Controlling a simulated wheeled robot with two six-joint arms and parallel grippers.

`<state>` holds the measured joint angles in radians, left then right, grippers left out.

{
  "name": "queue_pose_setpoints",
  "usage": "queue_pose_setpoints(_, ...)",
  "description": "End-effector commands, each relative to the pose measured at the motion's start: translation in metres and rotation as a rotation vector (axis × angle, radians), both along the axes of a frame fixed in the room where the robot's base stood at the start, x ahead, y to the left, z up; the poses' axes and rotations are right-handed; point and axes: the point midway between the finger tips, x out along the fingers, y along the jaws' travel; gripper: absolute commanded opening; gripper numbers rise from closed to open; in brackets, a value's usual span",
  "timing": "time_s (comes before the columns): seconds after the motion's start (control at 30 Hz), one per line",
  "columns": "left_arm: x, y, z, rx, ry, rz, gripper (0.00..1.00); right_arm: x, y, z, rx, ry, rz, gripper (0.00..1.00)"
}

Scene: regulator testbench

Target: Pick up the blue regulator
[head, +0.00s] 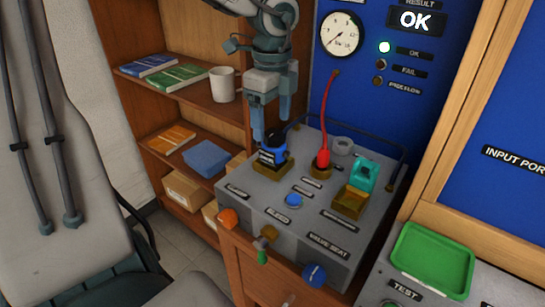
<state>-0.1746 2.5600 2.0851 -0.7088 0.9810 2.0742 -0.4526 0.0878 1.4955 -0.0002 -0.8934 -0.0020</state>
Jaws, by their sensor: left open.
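The blue regulator (271,157), with a dark body, sits in a brass-coloured socket at the back left of the grey testbench (285,225). My left gripper (271,124) points down just above it with its two blue-grey fingers apart. The left finger's tip reaches close to the regulator's top; I cannot tell whether it touches. My right gripper is not in view.
A red hose (323,125) rises from the bench right of the regulator. A teal part (364,174) stands by a brass block (350,201). A green tray (431,260) lies at the lower right. Shelves with a white mug (222,84) and a blue bin (206,158) stand left.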

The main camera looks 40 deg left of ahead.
Motion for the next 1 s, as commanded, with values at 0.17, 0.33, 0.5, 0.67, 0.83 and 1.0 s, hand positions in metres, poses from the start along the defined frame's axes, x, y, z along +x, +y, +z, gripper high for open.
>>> queue_pose_setpoints(0.17, 0.000, 0.000, -0.005, 0.000, 0.000, 0.000, 0.74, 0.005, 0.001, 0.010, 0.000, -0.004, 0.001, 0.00)
queue_pose_setpoints(0.33, -0.002, -0.002, -0.021, -0.001, 0.006, -0.002, 0.74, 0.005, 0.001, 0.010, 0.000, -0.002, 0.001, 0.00)
queue_pose_setpoints(0.5, -0.002, -0.002, -0.042, -0.002, 0.006, 0.000, 0.74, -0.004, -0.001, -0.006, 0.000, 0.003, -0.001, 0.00)
queue_pose_setpoints(0.67, -0.002, -0.002, -0.055, -0.001, 0.001, 0.000, 0.74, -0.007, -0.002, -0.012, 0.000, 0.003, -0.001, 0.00)
queue_pose_setpoints(0.83, -0.001, -0.002, -0.056, -0.001, 0.000, 0.000, 0.74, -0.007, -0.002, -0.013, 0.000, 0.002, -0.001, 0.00)
queue_pose_setpoints(1.0, -0.001, -0.002, -0.056, -0.001, 0.000, 0.000, 0.50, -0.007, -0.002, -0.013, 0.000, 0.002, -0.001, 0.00)
